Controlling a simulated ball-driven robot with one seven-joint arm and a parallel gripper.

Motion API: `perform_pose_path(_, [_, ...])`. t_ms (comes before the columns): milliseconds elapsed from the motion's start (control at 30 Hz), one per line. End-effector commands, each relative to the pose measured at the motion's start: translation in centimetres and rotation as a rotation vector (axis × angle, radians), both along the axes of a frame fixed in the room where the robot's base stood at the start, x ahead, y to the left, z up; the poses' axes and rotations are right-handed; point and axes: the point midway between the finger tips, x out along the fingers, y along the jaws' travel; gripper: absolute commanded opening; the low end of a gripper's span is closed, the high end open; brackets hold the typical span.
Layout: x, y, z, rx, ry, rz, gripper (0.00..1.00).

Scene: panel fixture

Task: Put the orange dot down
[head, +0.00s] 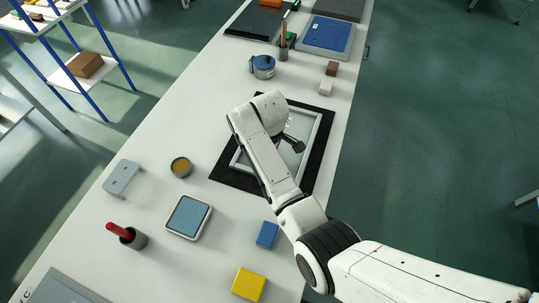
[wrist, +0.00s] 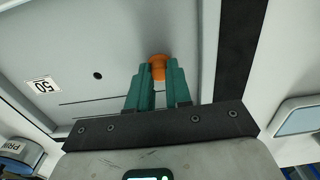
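In the wrist view the orange dot (wrist: 158,66) sits between the two teal fingertips of my gripper (wrist: 158,74), which look shut on it. It is close over a pale grey panel (wrist: 60,50); I cannot tell whether it touches the panel. The panel carries a label reading 50, a dark round hole (wrist: 97,75) and a thin dark slot line. In the head view my gripper (head: 293,143) is above the grey-framed panel (head: 318,130) on a black mat (head: 225,170). My arm hides part of the panel and the orange dot there.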

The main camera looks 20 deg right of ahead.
Motion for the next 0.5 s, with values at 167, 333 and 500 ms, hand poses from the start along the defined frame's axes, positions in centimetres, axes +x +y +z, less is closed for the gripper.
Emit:
perform_pose_path(167, [-0.02,-0.01,0.00,0.001,0.001,0.000,0.36])
perform_pose_path(333, [-0.01,0.00,0.01,0.001,0.001,0.000,0.43])
perform_pose_path(500, [-0.01,0.01,0.23,0.000,0.000,0.000,0.43])
